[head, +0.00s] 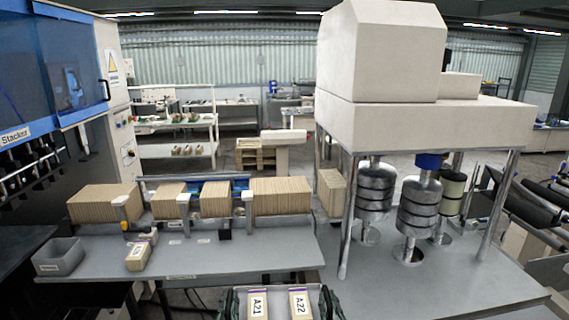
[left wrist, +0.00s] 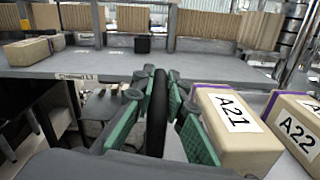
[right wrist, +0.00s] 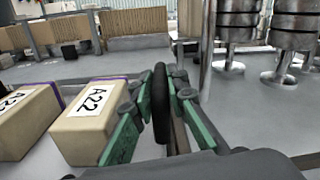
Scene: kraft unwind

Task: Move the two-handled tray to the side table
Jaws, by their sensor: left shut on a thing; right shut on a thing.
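The two-handled tray (head: 279,304) is at the bottom middle of the head view, partly cut off by the frame edge. It carries two brown packages, A21 (head: 258,305) and A22 (head: 300,304). My left gripper (head: 228,303) is at its left end, shut on a dark upright handle (left wrist: 157,115). My right gripper (head: 333,303) is at its right end, shut on the other dark handle (right wrist: 160,97). Both packages show beside the handles in the wrist views. I cannot tell which surface is the side table.
A grey bench (head: 205,258) ahead holds brown bundles (head: 280,195), a small package (head: 138,256) and a grey bin (head: 60,256). To the right, a machine (head: 420,125) stands on metal legs with steel rollers (head: 416,205) beneath. White shelves (head: 175,150) and open floor lie behind.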

